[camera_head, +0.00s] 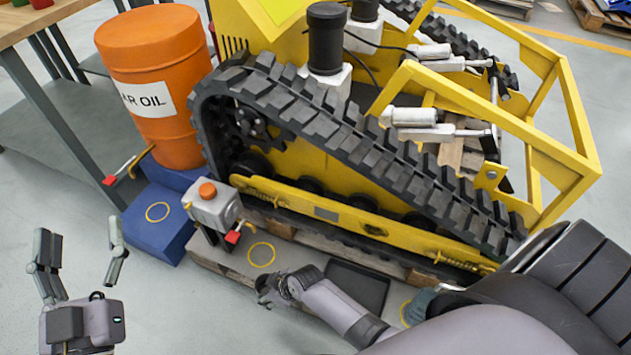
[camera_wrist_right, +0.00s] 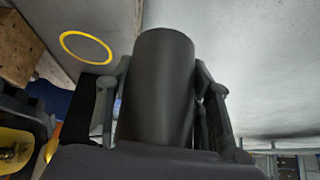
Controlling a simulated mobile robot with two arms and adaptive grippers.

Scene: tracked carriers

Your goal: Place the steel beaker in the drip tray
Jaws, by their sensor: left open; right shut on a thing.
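The steel beaker (camera_wrist_right: 158,85) is a dark grey cylinder between the fingers of my right gripper in the right wrist view. My right gripper (camera_head: 274,289) is shut on it. In the head view the gripper is above the pallet's grey top, left of the drip tray, and hides the beaker. The drip tray (camera_head: 357,287) is a flat black square on the pallet top, partly covered by my right forearm; no object shows on its visible part. My left gripper (camera_head: 82,258) is open and empty over the floor at the lower left.
The yellow tracked carrier (camera_head: 330,205) blocks the back. An orange oil drum (camera_head: 155,85) and blue step (camera_head: 160,222) stand left. The left floor is clear.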

